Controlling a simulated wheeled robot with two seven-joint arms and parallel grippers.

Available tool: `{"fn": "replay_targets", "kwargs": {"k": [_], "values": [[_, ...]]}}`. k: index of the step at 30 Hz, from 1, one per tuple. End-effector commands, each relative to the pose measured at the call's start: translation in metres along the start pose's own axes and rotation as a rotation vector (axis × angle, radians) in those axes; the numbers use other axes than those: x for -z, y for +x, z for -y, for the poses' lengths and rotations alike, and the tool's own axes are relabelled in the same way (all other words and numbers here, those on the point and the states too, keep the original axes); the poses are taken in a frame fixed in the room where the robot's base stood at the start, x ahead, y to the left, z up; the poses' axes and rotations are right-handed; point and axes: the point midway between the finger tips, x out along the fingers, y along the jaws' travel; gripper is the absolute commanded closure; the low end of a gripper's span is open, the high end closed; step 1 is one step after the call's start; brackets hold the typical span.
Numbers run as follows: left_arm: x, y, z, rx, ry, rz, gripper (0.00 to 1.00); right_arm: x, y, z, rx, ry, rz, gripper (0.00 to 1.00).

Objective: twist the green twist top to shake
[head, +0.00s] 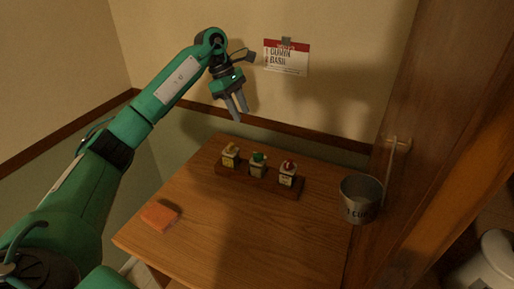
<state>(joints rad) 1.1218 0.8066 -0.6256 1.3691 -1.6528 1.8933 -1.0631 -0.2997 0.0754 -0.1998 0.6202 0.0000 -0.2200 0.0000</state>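The jar with the green twist top (259,157) stands upright in the middle of a wooden rack (228,174) on the table. A jar with a yellow top (231,150) stands to its left and a jar with a red top (289,167) to its right. My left gripper (237,112) is raised above and behind the rack, up and left of the green top in the picture. Its two fingers point down, slightly apart, with nothing between them. My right gripper is not in view.
An orange block or sponge (159,216) lies at the table's left edge. A grey metal cup (360,199) stands at the right, by the wooden door. A card (286,58) hangs on the wall. The table's (235,235) front is clear.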

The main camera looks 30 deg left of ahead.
Motion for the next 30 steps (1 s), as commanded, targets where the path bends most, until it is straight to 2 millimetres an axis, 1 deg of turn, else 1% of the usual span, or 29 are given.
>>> {"fn": "replay_targets", "kwargs": {"k": [2, 5, 8, 21, 24, 27, 30], "values": [[0.003, 0.001, 0.001, 0.006, -0.002, -0.011, 0.65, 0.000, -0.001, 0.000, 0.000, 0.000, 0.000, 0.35], [0.002, 0.008, 0.001, 0.008, -0.001, -0.011, 0.65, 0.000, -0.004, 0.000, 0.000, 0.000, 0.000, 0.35], [0.002, 0.023, 0.002, 0.010, -0.001, -0.010, 0.65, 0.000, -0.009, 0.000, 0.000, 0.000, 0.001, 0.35], [0.002, 0.108, 0.002, 0.008, -0.001, -0.007, 0.65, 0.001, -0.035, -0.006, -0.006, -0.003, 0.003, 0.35], [0.002, 0.121, 0.002, 0.007, -0.002, -0.008, 0.65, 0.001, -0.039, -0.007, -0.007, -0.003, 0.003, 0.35], [0.002, 0.131, 0.002, 0.006, -0.002, -0.007, 0.65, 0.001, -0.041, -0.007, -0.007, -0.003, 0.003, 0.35], [0.003, 0.135, 0.002, 0.005, -0.002, -0.007, 0.65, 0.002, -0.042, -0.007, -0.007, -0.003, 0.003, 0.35]]}}
